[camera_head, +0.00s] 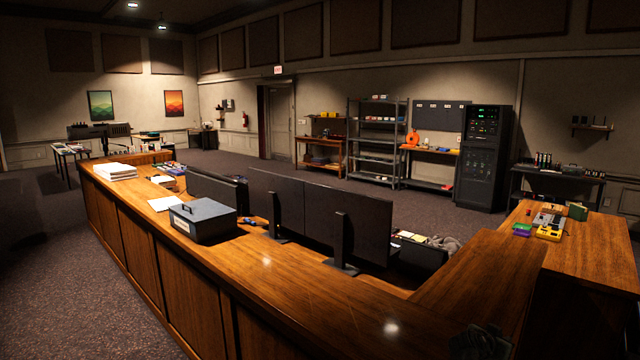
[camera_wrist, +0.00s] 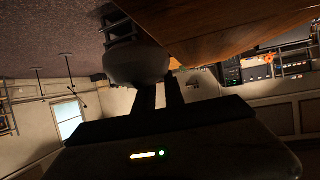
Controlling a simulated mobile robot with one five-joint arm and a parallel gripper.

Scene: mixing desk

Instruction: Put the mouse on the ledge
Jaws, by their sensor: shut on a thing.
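In the wrist view, my gripper (camera_wrist: 160,92) shows as two dark fingers, shut on a rounded grey thing that looks like the mouse (camera_wrist: 136,64). The mouse is held at the fingertips, beside the edge of a wooden surface (camera_wrist: 235,28) that looks like the ledge. I cannot tell whether it touches the wood. In the head view, the wooden ledge (camera_head: 270,262) runs along the front of the desk and turns at the right. A dark shape low at the right may be my arm; the mouse cannot be made out there.
On the ledge stand a dark box (camera_head: 203,222), a white sheet (camera_head: 165,203) and a paper stack (camera_head: 115,171). Monitors (camera_head: 320,212) stand behind it. Small coloured boxes (camera_head: 548,226) sit on the right-hand top. The ledge's near right stretch is bare.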

